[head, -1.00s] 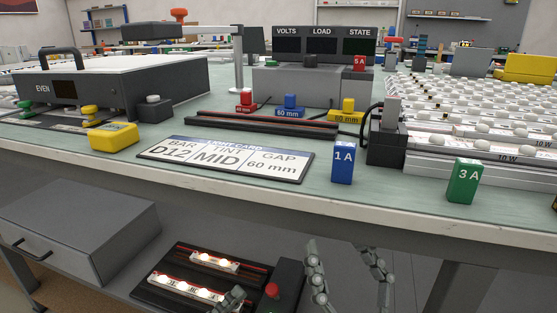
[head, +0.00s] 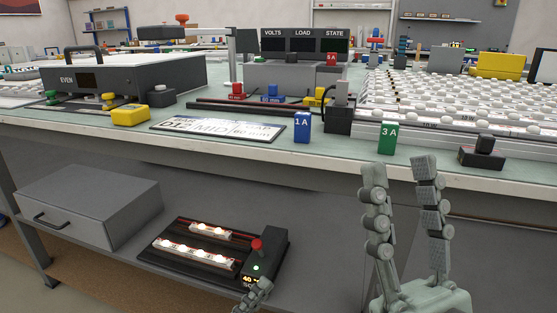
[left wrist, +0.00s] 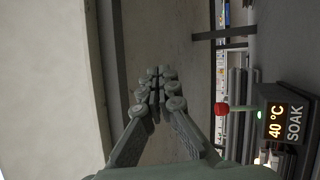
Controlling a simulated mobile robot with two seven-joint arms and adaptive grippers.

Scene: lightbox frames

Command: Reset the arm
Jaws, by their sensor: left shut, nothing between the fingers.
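My left gripper (head: 258,292) shows at the bottom of the head view, in front of the dark lamp tray. Its fingers meet with nothing between them in the left wrist view (left wrist: 160,82). My right gripper (head: 399,165) stands upright in front of the bench edge at the right, fingers apart and empty. The tray (head: 178,259) on the lower shelf carries two lit lamp bars (head: 194,253). Its control box (head: 265,262) has a red knob (head: 257,246) and a green light. In the left wrist view the box's display (left wrist: 278,122) reads 40 °C, SOAK.
A grey drawer unit (head: 88,205) stands left of the tray. On the bench (head: 215,155) above are a label board (head: 220,129), a blue 1A block (head: 302,127), a green 3A block (head: 388,137) and a dark switch block (head: 482,152) near the front edge.

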